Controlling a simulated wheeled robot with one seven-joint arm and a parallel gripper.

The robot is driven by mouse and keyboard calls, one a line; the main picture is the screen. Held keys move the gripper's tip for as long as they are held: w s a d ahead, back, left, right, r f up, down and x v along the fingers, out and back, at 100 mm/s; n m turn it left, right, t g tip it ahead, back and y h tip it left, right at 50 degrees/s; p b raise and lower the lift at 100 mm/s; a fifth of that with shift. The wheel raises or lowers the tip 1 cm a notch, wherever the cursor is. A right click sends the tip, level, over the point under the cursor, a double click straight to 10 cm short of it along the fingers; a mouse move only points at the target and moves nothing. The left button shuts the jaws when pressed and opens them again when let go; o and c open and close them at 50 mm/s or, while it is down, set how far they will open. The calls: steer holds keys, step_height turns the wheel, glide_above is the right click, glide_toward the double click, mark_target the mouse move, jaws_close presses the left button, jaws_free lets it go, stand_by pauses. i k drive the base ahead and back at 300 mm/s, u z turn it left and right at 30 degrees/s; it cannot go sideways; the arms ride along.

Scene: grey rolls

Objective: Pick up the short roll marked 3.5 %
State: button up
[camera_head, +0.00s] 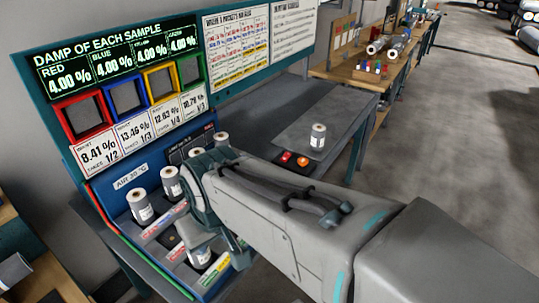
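Several short grey rolls with white labels are in view. One roll (140,207) and another roll (172,182) stand on the blue rack (126,180) at the left. One more roll (200,257) shows low in the rack, just under the end of my arm. A roll (318,138) stands upright alone on the grey table top at the right. The roll labels are too small to read, so I cannot tell which is marked 3.5 %. My gripper (207,238) is at the rack, pointing down near the low roll; its fingers are mostly hidden by my wrist.
A board (120,92) with damp readings and coloured square frames stands behind the rack. Red and orange buttons (294,159) sit on the table edge. A wooden bench (352,72) with more rolls is farther back. Open floor lies at the right.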

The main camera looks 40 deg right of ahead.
mark_target(318, 136)
steer(key=z, duration=2.1)
steer(key=k, duration=1.3)
steer(key=z, duration=0.8)
steer(key=i, duration=2.7)
steer(key=u, duration=0.8)
steer(key=i, duration=1.2)
steer(key=u, duration=1.7)
steer(key=i, duration=0.7)
steer(key=u, duration=0.5)
